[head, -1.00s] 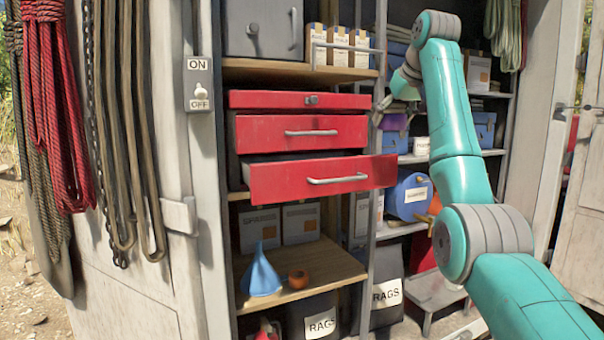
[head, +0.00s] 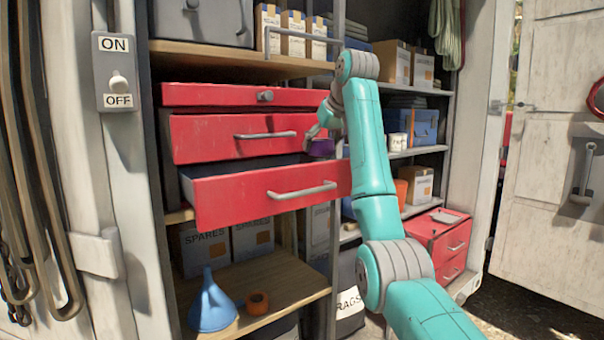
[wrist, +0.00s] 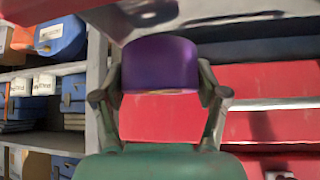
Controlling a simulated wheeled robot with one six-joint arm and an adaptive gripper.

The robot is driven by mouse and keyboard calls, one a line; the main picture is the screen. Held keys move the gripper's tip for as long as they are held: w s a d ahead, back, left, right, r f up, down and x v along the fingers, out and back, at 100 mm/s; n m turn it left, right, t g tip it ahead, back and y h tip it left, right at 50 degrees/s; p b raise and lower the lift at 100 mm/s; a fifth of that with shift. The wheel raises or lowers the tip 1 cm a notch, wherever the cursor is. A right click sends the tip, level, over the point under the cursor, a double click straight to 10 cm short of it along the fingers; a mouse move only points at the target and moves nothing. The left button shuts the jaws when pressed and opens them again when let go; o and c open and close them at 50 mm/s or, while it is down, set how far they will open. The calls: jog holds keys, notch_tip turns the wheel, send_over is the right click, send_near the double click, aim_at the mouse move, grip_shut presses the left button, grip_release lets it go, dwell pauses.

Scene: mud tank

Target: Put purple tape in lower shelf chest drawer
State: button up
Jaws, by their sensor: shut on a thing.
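The purple tape (wrist: 160,65) is a thick purple roll held between the two fingers of my gripper (wrist: 160,88) in the wrist view. In the head view the tape (head: 321,148) shows as a small purple patch beside my gripper (head: 318,132), partly hidden by my arm. The red chest (head: 215,139) has its lowest drawer (head: 255,196) pulled out. The tape is near the drawer's right end, above its front panel; I cannot tell whether it is over the opening. The drawer's inside is mostly hidden.
A shelf below holds a blue funnel (head: 211,303) and an orange tape roll (head: 257,302). A grey shelf post stands close beside the chest. A smaller red drawer box (head: 440,243) sits at lower right. Blue cases and cartons fill the right shelves.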

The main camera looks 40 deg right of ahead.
notch_tip(320, 180, down, 6)
jog(key=shift+f, duration=0.15)
jog(key=a, duration=0.1)
jog(key=w+a, duration=0.1)
jog(key=w+a+f, duration=0.1)
jog(key=shift+a, duration=0.25)
jog(key=shift+d+f, duration=0.1)
jog(key=shift+f, duration=0.05)
jog(key=o, duration=1.2)
jog(key=shift+c, duration=0.2)
